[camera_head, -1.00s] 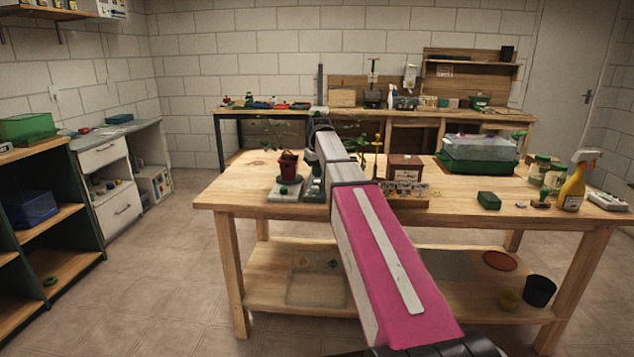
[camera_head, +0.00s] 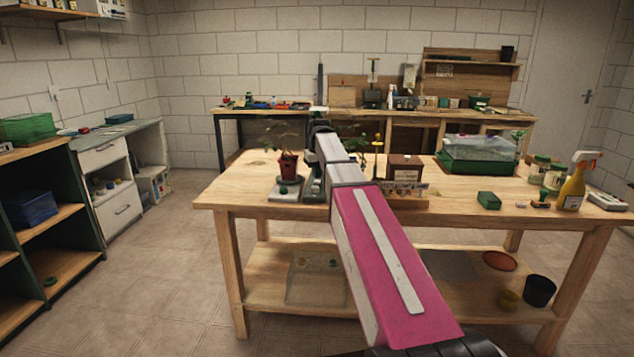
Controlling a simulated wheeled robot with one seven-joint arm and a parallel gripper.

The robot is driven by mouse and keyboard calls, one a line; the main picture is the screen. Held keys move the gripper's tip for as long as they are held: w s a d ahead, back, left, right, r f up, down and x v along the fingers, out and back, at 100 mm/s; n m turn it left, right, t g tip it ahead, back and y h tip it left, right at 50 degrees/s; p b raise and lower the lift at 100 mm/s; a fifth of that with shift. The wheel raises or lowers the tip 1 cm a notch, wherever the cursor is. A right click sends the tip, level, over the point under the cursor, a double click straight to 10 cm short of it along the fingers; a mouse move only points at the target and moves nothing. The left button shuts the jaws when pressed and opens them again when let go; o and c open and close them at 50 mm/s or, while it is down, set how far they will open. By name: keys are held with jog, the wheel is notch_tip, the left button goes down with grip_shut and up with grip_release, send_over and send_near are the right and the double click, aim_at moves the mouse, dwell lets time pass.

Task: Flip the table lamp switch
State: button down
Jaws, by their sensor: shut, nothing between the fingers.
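My arm reaches forward over the wooden table (camera_head: 238,192). My gripper (camera_head: 313,193) points down near the tabletop, just right of a small grey device (camera_head: 285,194) bearing a dark red pot with a plant (camera_head: 288,165). The gripper is small and dark here; it is shut with nothing in it. I cannot make out a table lamp or its switch for certain; my arm hides part of the table behind it. I cannot tell whether the gripper touches anything.
Right of my arm stand a thin yellow stand (camera_head: 377,160), a brown box (camera_head: 405,168), a green tray with a clear cover (camera_head: 478,165), a small green box (camera_head: 489,200) and a yellow spray bottle (camera_head: 572,188). The table's front left is clear.

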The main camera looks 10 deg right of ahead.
aim_at(317, 182)
jog(key=shift+f, duration=0.95)
dwell(0.6)
jog(key=shift+r, duration=3.5)
jog(key=shift+s, duration=0.1)
